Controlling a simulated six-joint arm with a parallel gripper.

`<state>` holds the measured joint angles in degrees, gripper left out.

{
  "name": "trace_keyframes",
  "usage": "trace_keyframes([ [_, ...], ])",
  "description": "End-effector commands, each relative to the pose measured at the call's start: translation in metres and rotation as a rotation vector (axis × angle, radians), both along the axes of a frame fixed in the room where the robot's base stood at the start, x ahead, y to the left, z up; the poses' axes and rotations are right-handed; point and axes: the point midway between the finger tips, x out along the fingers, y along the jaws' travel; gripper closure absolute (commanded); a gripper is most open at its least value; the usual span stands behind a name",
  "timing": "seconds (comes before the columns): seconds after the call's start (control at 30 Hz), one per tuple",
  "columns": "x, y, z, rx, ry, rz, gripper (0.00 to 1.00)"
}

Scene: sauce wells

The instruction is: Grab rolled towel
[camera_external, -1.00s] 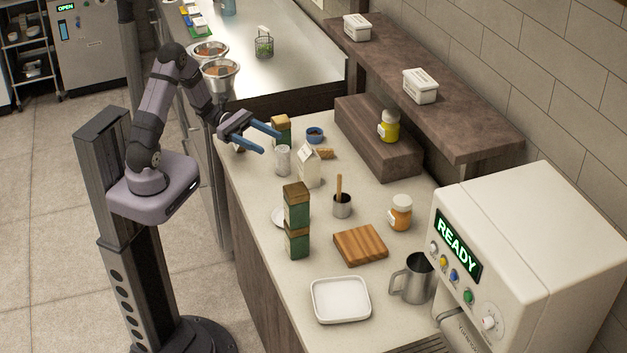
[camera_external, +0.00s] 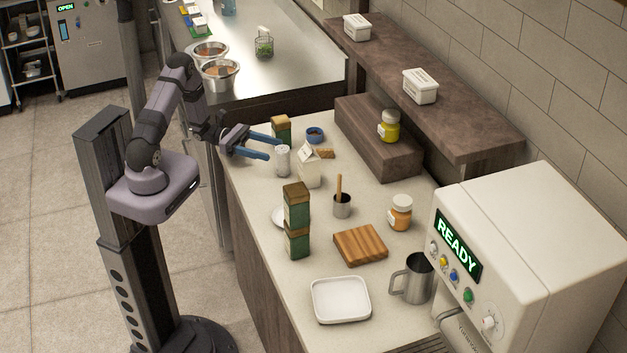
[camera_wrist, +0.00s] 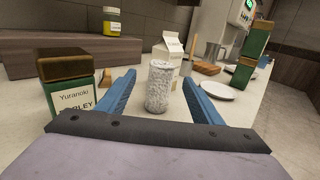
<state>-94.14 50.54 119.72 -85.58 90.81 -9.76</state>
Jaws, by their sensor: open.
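The rolled towel (camera_external: 282,161) is a whitish, speckled upright cylinder on the counter near its left edge. In the wrist view the rolled towel (camera_wrist: 159,87) stands upright between my two blue fingers, a little beyond or level with their tips. My gripper (camera_external: 275,148) is open and empty, low over the counter and pointing at the towel. It also shows in the wrist view (camera_wrist: 158,84), fingers apart on either side of the towel. I cannot tell whether a finger touches it.
A green jar labelled "Yuranoki" (camera_wrist: 68,88) stands close beside the left finger. A milk carton (camera_wrist: 168,50) stands just behind the towel. A green stack (camera_external: 297,220), wooden board (camera_external: 361,246) and white tray (camera_external: 341,300) stand farther along the counter.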

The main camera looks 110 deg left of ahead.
Motion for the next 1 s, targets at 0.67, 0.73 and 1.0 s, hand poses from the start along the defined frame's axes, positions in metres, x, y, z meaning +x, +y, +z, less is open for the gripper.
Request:
trace_keyframes([
  [0.67, 0.054, -0.003, 0.002, 0.000, 0.001, -0.003, 0.40],
  [0.73, 0.058, -0.003, 0.001, 0.001, 0.001, -0.002, 0.40],
  [1.0, 0.060, -0.002, 0.000, 0.001, 0.001, 0.001, 0.40],
])
